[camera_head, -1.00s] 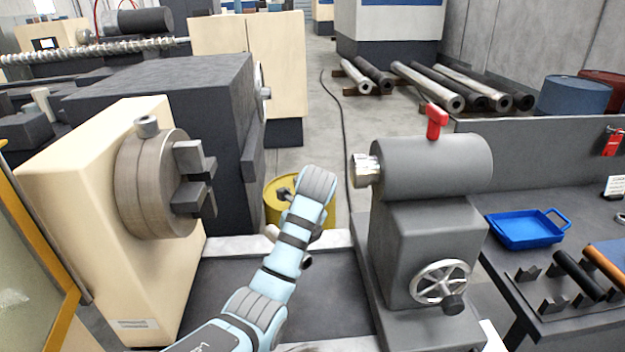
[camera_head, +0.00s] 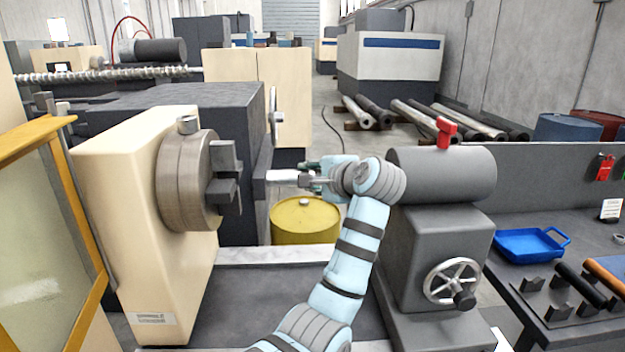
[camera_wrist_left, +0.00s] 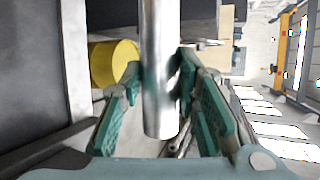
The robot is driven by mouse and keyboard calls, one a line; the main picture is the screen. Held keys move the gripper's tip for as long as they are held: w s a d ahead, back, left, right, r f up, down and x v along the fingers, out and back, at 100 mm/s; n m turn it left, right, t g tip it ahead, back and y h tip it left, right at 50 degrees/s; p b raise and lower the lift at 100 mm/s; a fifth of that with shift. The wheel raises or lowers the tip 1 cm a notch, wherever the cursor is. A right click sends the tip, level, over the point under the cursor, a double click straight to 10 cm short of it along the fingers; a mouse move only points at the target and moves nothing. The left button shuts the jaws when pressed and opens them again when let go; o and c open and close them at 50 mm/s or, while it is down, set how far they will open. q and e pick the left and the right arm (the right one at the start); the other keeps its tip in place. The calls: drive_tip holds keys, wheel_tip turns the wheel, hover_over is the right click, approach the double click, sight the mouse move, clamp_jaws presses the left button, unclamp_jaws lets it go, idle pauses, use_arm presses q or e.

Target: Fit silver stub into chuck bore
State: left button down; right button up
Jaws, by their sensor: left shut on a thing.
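The silver stub (camera_head: 285,176) is a smooth, shiny cylinder. My left gripper (camera_head: 318,176) is shut on it and holds it roughly level, with its free end pointing left. In the left wrist view the stub (camera_wrist_left: 160,60) runs up between the green fingers (camera_wrist_left: 158,85). The round grey chuck (camera_head: 185,182), with dark stepped jaws (camera_head: 224,172), is on the cream headstock. A visible gap separates the stub's free end from the jaws. The chuck bore is hidden by the angle and the jaws. My right gripper is out of view.
The grey tailstock (camera_head: 445,175) with a red handle (camera_head: 446,132) and handwheel (camera_head: 452,282) stands right of my left wrist. A yellow barrel (camera_head: 305,222) stands behind the lathe bed. A yellow-framed guard (camera_head: 85,250) is at left. A blue tray (camera_head: 528,246) lies on the right bench.

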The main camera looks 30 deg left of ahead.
sight(283, 178)
use_arm(q)
drive_tip(key=shift+s+d, duration=0.1)
drive_tip(key=shift+a+f+b, duration=0.15)
drive_tip(key=shift+a+b, duration=0.2)
drive_tip(key=shift+b, duration=0.05)
drive_tip(key=s+a, duration=0.1)
drive_tip(key=s+a+b, duration=0.1)
drive_tip(key=a, duration=0.1)
drive_tip(key=shift+s+a, duration=0.1)
drive_tip(key=shift+a, duration=0.05)
drive_tip(key=shift+s+a, duration=0.25)
drive_tip(key=shift+s, duration=0.05)
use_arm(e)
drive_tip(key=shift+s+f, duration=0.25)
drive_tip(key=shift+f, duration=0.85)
use_arm(q)
drive_tip(key=shift+w, duration=0.1)
drive_tip(key=shift+b, duration=0.75)
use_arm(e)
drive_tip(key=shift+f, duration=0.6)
use_arm(q)
drive_tip(key=shift+s+a+b, duration=0.3)
drive_tip(key=shift+s+a, duration=0.2)
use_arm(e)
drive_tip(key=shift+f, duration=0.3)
